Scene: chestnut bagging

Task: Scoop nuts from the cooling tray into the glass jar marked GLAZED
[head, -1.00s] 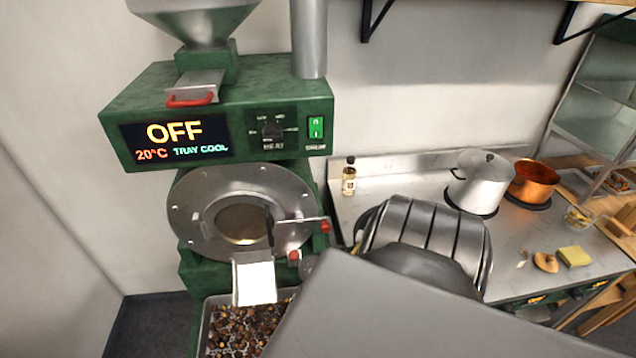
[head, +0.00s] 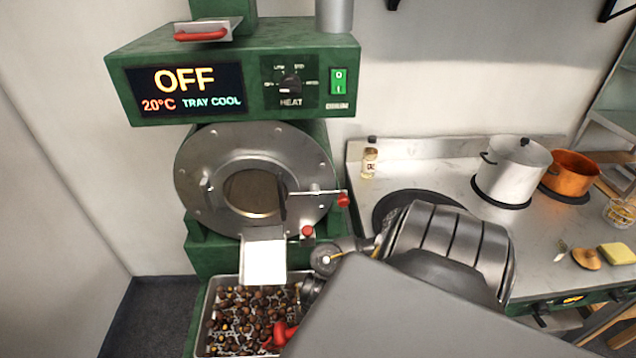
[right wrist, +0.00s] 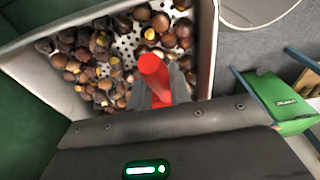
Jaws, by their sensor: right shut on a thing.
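The cooling tray (head: 203,335) is a perforated metal tray full of brown nuts (head: 245,312), below the roaster's chute. It also shows in the right wrist view (right wrist: 190,12), with nuts (right wrist: 95,65) along its far side. My right gripper (right wrist: 163,98) is shut on a red handle (right wrist: 154,72) over the tray's near part. The red handle also shows in the head view (head: 281,337), partly behind my grey arm. The scoop's bowl cannot be made out. No jar marked GLAZED can be identified. My left gripper is not in view.
The green roaster (head: 230,70) reads OFF and TRAY COOL, with its chute (head: 264,258) just above the tray. The counter at right holds a steel pot (head: 515,165), a copper pot (head: 569,172) and a small bottle (head: 369,162). A green box (right wrist: 270,103) lies right of the tray in the wrist view.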

